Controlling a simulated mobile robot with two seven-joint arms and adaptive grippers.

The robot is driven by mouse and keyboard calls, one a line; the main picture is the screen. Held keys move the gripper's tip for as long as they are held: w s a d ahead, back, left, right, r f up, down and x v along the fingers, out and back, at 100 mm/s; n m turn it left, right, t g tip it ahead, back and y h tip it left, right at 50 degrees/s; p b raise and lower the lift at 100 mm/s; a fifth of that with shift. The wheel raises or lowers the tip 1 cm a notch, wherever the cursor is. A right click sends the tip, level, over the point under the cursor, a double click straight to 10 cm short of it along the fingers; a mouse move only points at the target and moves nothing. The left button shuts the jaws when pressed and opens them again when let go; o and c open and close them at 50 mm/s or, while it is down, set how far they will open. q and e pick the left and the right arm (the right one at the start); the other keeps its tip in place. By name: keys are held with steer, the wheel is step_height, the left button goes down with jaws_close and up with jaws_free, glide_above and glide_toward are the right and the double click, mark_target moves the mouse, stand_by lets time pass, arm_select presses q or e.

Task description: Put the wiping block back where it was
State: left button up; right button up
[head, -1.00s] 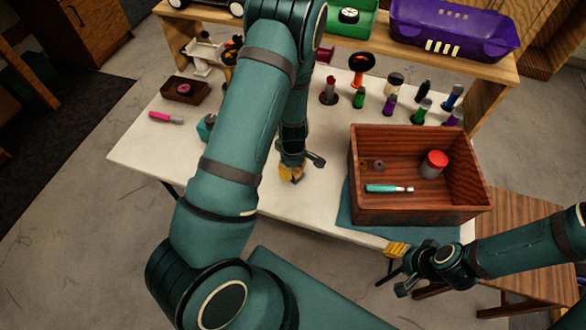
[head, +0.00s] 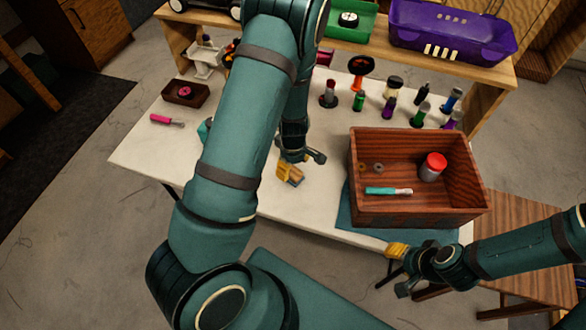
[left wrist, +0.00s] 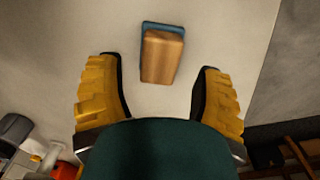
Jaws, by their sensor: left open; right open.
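The wiping block (head: 296,179), wooden with a blue layer, lies on the pale tabletop, left of the wooden crate. In the left wrist view the block (left wrist: 162,56) sits between and slightly beyond the fingertips, touching neither finger. My left gripper (head: 300,166) is open and empty at the block. Its yellow finger pads (left wrist: 160,72) stand on either side in the wrist view. My left arm hides part of the table behind it. My right gripper (head: 399,270) is open and empty off the table's front edge, below the crate.
The wooden crate (head: 375,208) holds a red-lidded jar (head: 433,166) and a teal-handled tool (head: 388,191). It stands on a teal mat (head: 346,222). Several small bottles stand behind it. A pink-handled tool (head: 166,120) and a small dark tray (head: 186,94) are at left. The front-left tabletop is clear.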

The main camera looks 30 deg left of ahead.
mark_target(293, 171)
arm_select(q)
step_height(293, 171, up, 9)
steer(key=p, duration=0.2)
steer(key=shift+s+f, duration=0.1)
stand_by(0.5)
